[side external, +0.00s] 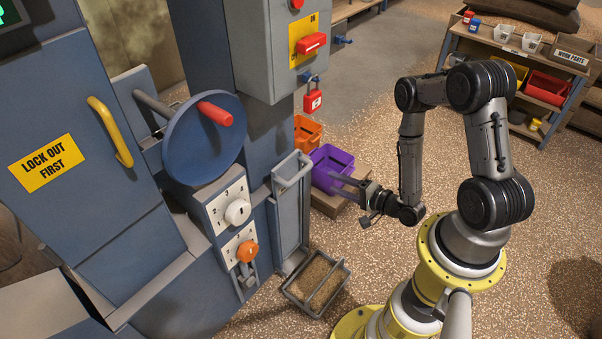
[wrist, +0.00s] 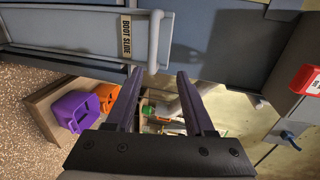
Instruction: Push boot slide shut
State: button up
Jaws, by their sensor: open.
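The boot slide (side external: 290,215) is a grey upright panel in a frame on the blue machine's side, with a bar handle (side external: 293,174) at its top. In the wrist view the panel carries a "BOOT SLIDE" label (wrist: 127,37), and its pale handle (wrist: 155,42) lies just beyond my fingertips. My gripper (side external: 338,183) is open and empty, to the right of the slide and pointing at it. In the wrist view its two dark fingers (wrist: 160,73) are spread apart. A gap shows between fingers and handle. I cannot tell how far the slide stands out.
A grain-filled tray (side external: 317,283) sits on the floor below the slide. Purple (side external: 331,168) and orange (side external: 306,133) bins stand behind my gripper. A red padlock (side external: 312,101) hangs under the grey switch box (side external: 262,60). A blue handwheel (side external: 202,140) and selector knobs are to the left.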

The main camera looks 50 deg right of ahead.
aim_at(304, 174)
jog(key=x, duration=0.4)
jog(key=f+x, duration=0.1)
jog(key=x, duration=0.9)
jog(key=shift+f, duration=0.25)
jog(key=shift+s, duration=0.1)
grip_shut()
dwell(0.9)
